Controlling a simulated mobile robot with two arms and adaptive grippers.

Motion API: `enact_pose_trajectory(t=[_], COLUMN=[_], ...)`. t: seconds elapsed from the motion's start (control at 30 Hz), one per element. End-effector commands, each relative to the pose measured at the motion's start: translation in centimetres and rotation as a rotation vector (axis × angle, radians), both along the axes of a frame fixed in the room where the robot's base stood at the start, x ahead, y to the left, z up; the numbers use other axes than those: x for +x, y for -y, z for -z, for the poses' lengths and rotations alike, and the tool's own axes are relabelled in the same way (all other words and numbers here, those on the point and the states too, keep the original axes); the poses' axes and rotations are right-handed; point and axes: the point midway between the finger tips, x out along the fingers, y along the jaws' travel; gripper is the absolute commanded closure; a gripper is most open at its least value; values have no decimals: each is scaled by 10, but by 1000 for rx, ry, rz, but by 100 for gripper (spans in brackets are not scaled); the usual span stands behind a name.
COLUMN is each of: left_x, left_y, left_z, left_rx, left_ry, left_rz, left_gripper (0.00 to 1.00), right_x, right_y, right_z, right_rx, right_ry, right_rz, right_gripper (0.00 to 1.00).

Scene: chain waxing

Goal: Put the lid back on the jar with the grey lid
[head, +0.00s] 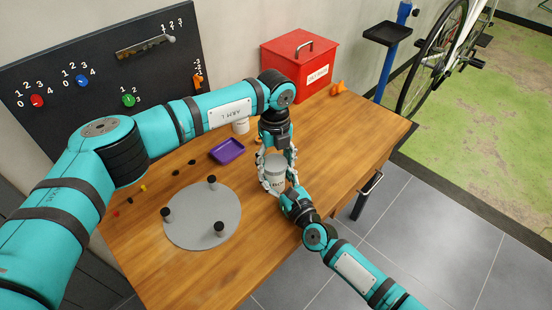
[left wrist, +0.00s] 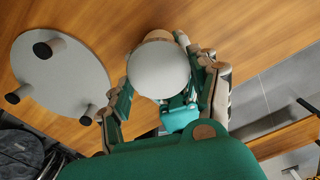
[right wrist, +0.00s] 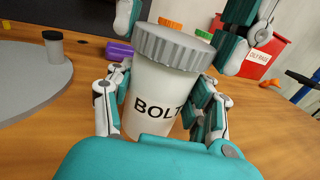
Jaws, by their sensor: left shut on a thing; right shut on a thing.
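The white jar marked BOLT (right wrist: 155,95) stands on the wooden table, with its grey ribbed lid (right wrist: 175,46) at its mouth. The lid looks level with the rim; I cannot tell whether it is fully seated. It also shows from above in the left wrist view (left wrist: 158,70). My left gripper (head: 276,160) reaches down from above and is shut on the lid, fingers on either side. My right gripper (head: 278,190) comes from the front right and is shut around the jar's body (head: 272,172).
A round grey plate (head: 200,225) with three black-topped posts lies left of the jar. A purple tray (head: 227,151) and a small white container (head: 241,126) are behind. A red box (head: 300,60) and an orange item (head: 338,88) stand further back. The table's right side is clear.

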Motion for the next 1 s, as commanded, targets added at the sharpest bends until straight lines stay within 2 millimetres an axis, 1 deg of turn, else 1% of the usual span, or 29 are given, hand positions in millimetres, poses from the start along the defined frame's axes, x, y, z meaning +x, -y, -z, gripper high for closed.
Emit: enact_pose_trajectory(t=[0.03,0.1,0.8,0.93,1.0], left_x=[0,0,6,7,7], left_y=[-1,-2,-7,-7,-7], left_z=[-1,-1,0,1,1], left_rx=[1,0,0,0,-1], left_ry=[2,3,1,0,1], left_rz=[120,296,2016,2244,2243], left_gripper=[55,55,55,55,55], right_x=[0,0,0,0,0], right_y=[0,0,0,0,0], right_z=[0,0,1,1,1], right_rx=[0,0,-1,-1,-1], right_ry=[-1,-1,-2,-2,-2], right_rz=[0,0,0,-1,-1], right_gripper=[100,100,100,100,100])
